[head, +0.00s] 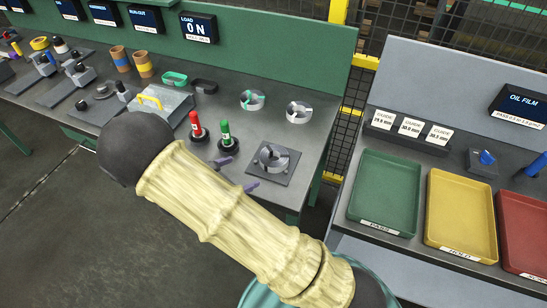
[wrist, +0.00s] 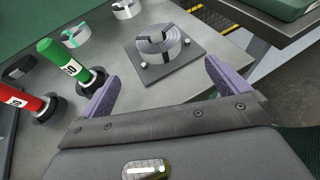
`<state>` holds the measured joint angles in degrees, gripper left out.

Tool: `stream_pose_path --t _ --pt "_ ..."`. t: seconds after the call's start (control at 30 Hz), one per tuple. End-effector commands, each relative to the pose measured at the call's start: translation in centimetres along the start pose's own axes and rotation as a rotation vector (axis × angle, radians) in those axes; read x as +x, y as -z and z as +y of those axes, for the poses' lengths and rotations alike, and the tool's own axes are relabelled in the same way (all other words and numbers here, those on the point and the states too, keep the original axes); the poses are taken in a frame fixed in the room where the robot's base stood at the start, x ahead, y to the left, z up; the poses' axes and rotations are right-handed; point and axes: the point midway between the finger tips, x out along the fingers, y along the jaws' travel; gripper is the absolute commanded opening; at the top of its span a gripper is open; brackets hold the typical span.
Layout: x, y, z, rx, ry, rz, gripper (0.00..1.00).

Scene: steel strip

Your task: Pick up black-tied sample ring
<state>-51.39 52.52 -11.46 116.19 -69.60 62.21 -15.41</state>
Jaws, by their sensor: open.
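A green cylinder (head: 226,134) and a red cylinder (head: 196,125) stand on black bases left of the plate; the green one is close to my left finger in the wrist view. Green (head: 385,192), yellow (head: 460,214) and red (head: 524,230) trays lie on the right bench.

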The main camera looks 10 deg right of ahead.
Motion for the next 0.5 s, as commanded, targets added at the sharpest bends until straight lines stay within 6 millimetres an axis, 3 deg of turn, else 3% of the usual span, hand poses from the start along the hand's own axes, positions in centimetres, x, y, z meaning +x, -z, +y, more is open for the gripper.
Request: stream_pose_path --t 0.5 --pt "9.0 -0.2 0.0 -0.001 0.003 0.0 1.0"
